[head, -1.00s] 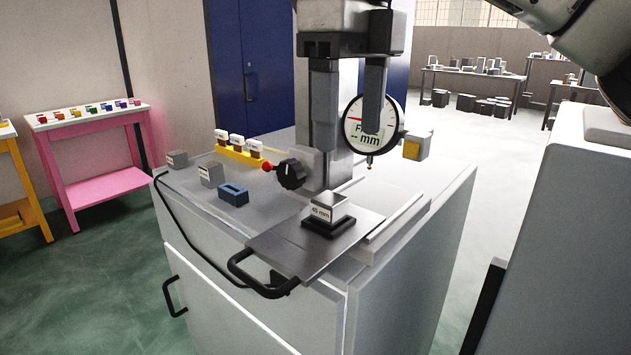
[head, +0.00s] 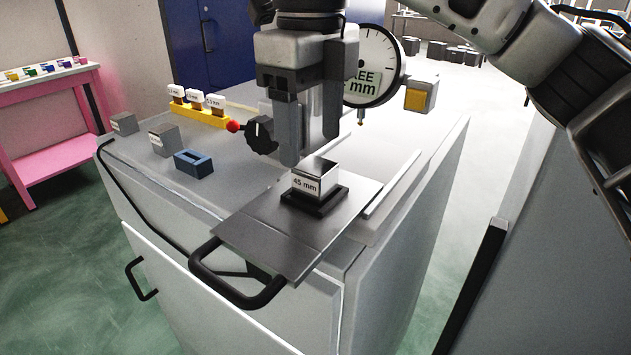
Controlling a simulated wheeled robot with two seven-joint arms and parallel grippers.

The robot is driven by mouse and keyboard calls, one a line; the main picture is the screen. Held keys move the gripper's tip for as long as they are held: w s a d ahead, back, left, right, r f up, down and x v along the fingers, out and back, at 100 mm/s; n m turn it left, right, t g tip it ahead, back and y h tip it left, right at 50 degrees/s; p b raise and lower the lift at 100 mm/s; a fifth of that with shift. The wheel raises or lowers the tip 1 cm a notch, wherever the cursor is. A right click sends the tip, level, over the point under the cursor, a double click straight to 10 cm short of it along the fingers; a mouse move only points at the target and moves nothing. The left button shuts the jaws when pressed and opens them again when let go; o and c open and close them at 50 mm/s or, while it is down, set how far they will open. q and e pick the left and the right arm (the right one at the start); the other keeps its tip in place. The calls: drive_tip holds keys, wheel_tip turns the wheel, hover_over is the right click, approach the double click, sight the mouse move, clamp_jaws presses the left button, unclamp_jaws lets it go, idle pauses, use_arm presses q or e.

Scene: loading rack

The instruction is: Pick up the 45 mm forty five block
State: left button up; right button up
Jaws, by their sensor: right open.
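The 45 mm block (head: 314,182) is a small silvery block with a white label reading "45 mm". It sits upright in a black square holder (head: 327,206) on a grey metal plate (head: 262,228) with a black handle. My right gripper (head: 310,148) points down just above the block, its fingertips overlapping the view just behind and left of the block's top. It is open, with nothing between its fingers. Whether the fingers are level with the block is hard to tell. My left gripper is not in view.
A dial gauge (head: 366,72) and a yellow-faced box (head: 416,97) stand behind. A black knob (head: 261,135) with a red ball is left of the gripper. A blue slotted block (head: 193,163), grey blocks and a yellow rack (head: 200,113) of labelled pieces lie left on the cabinet.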

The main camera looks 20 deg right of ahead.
sight(315, 164)
drive_tip(key=shift+s+d+f+p, duration=0.1)
drive_tip(key=shift+f+p, duration=0.15)
drive_tip(key=shift+f, duration=1.1)
drive_tip(key=shift+s+d+f+p, duration=0.1)
drive_tip(key=shift+f+p, duration=0.15)
drive_tip(key=shift+f, duration=1.05)
drive_tip(key=shift+w, duration=0.1)
drive_tip(key=c, duration=1.3)
